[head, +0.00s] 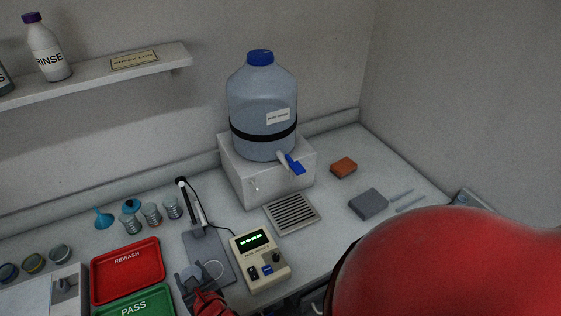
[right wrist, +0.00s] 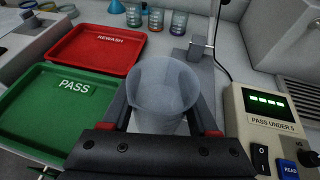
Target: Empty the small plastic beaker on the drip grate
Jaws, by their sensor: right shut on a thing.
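The small clear plastic beaker (right wrist: 165,92) is between the fingers of my right gripper (right wrist: 164,125), which is shut on it. Its open mouth faces up toward the right wrist camera; I cannot tell whether liquid is inside. In the head view my right gripper (head: 197,282) is low in the middle, over the front of the grey stand's base and left of the meter. The drip grate (head: 292,213) lies on the counter in front of the white block under the water jug; its edge shows at the right of the right wrist view (right wrist: 300,95). My left gripper is not in view.
Red REWASH (head: 128,270) and green PASS (head: 135,303) trays lie left. The jug (head: 262,105) has a blue-handled tap (head: 294,163) above the grate. Several small jars stand behind.

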